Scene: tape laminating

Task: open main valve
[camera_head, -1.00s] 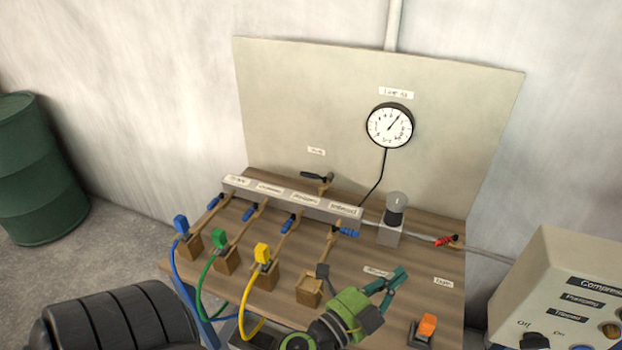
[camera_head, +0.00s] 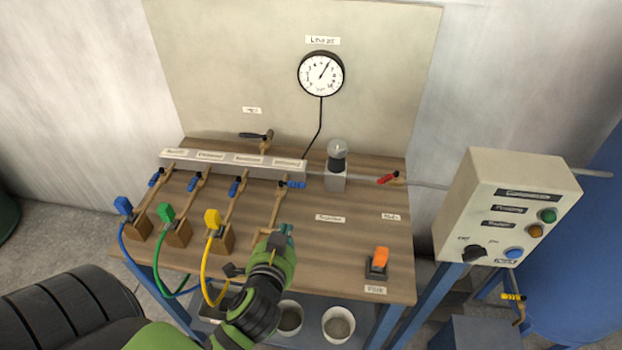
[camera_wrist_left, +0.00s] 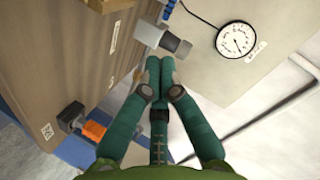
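The red-handled valve (camera_head: 388,179) sits on the thin pipe at the right of the wooden bench, with a small label in front of it that is hard to read. My left gripper (camera_head: 283,235) is over the bench front, left of and nearer than the red valve, and apart from it. In the left wrist view its teal fingers (camera_wrist_left: 160,62) are together at the tips, with nothing seen between them. The grey regulator (camera_wrist_left: 165,38) appears just beyond the tips there. The red handle cannot be made out in that view. My right gripper is not in view.
A manifold (camera_head: 235,164) with several blue-handled valves runs along the bench. A domed regulator (camera_head: 337,165) stands left of the red valve. An orange switch (camera_head: 378,262) is at the front right. A control box (camera_head: 505,205) stands right of the bench. A gauge (camera_head: 321,73) hangs behind.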

